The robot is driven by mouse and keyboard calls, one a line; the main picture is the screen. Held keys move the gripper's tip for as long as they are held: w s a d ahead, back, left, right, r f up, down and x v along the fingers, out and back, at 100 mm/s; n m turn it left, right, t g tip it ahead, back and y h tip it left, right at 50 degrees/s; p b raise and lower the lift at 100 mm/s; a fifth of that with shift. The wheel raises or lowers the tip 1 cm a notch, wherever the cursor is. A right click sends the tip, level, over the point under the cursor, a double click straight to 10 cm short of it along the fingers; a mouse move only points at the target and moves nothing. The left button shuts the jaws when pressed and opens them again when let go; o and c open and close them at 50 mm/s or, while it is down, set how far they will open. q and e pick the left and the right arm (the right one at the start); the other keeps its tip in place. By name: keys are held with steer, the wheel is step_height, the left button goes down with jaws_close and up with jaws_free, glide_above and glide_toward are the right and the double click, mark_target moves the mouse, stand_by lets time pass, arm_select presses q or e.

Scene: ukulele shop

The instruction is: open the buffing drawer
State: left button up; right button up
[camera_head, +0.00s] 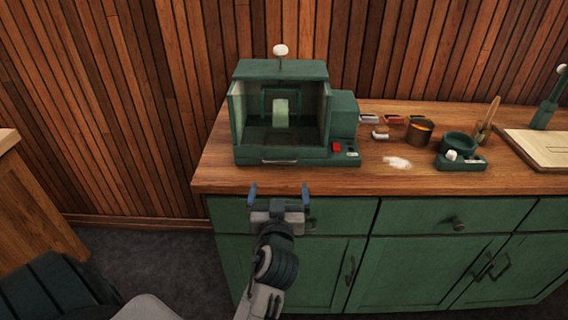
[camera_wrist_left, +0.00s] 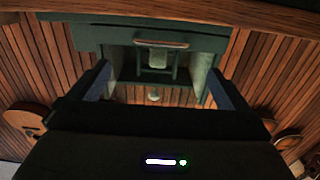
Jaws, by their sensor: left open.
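The green buffing machine (camera_head: 338,112) stands on the wooden counter, with an open-fronted hood and a pale wheel (camera_head: 280,112) inside. A metal handle (camera_head: 279,161) is on its low front edge; the handle also shows in the left wrist view (camera_wrist_left: 160,43), which is upside down. Below the counter, a green drawer front (camera_head: 345,216) is closed. My left gripper (camera_head: 279,188) is open and empty, in front of the counter edge and this drawer, below the machine's handle. It covers part of the drawer front; I cannot see that drawer's knob clearly. My right gripper is not in view.
Another closed drawer with a round knob (camera_head: 457,225) is to the right, above closed cabinet doors (camera_head: 420,272).

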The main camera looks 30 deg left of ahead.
mark_target(280, 162)
arm_select(q)
steer(key=p+x, duration=0.2)
steer(key=x, duration=0.6)
steer(key=shift+w+a+r, duration=0.1)
steer(key=shift+w, duration=0.1)
steer(key=shift+x, duration=0.85)
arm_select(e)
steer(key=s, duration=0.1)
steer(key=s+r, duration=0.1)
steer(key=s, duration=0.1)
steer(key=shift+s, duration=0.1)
arm_select(q)
steer(key=shift+c, duration=0.2)
